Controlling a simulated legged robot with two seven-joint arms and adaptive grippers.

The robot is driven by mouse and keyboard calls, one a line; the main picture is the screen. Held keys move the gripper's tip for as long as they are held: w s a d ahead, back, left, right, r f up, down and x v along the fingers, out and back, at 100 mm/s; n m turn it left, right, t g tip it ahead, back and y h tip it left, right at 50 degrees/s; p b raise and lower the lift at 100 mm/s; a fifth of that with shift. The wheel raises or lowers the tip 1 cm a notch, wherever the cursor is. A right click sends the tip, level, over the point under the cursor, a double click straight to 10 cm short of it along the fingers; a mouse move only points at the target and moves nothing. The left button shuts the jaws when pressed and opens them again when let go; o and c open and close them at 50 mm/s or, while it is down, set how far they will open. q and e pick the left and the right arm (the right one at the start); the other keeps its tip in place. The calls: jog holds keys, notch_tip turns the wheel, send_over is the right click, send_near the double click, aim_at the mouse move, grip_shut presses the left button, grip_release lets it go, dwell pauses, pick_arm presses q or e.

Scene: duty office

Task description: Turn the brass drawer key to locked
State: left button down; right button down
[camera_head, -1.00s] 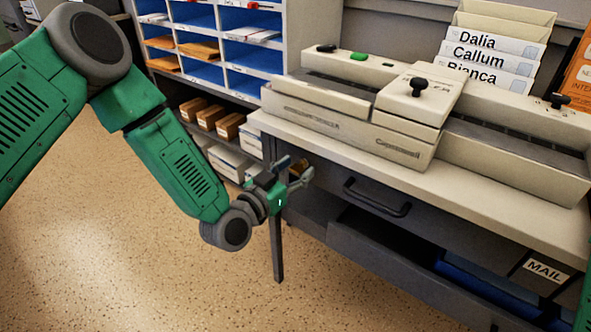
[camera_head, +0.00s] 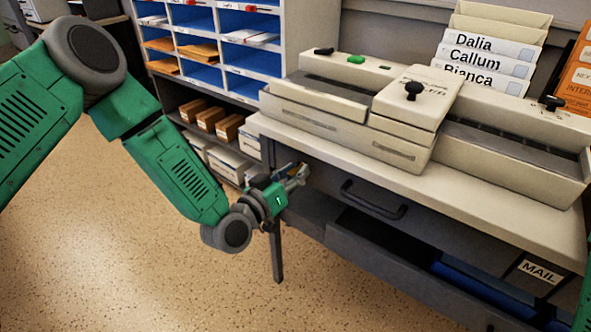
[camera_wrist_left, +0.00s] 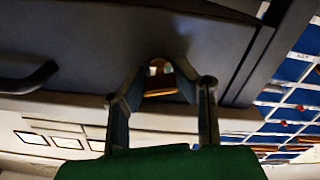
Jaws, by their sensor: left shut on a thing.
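My left gripper (camera_head: 298,176) is at the left end of the dark upper drawer (camera_head: 335,190), under the counter edge. In the left wrist view its fingers (camera_wrist_left: 163,78) are closed around the small brass key (camera_wrist_left: 168,88), which shows as a yellow-brown piece between the fingertips. The fingers hide the key in the head view, and its turn angle cannot be told. The drawer front (camera_wrist_left: 90,50) fills much of the wrist view. My right gripper is not in view.
A black handle (camera_head: 373,203) sits on the drawer front, right of my gripper. A lower drawer or tray (camera_head: 400,262) stands below. A cream machine (camera_head: 350,125) is on the counter. Blue pigeonholes (camera_head: 205,75) stand behind left. The floor at left is clear.

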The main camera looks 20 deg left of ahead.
pick_arm(q)
jog(key=n, duration=0.3)
jog(key=shift+n, duration=0.4)
jog(key=n, duration=0.3)
jog(key=shift+a+n, duration=0.1)
jog(key=shift+n, duration=0.2)
jog(key=n, duration=0.3)
jog(key=shift+f, duration=0.1)
jog(key=shift+n+b, duration=0.5)
jog(key=shift+n, duration=1.2)
jog(key=c, duration=1.2)
grip_release()
jog(key=shift+f, duration=0.1)
jog(key=shift+s+a, duration=0.1)
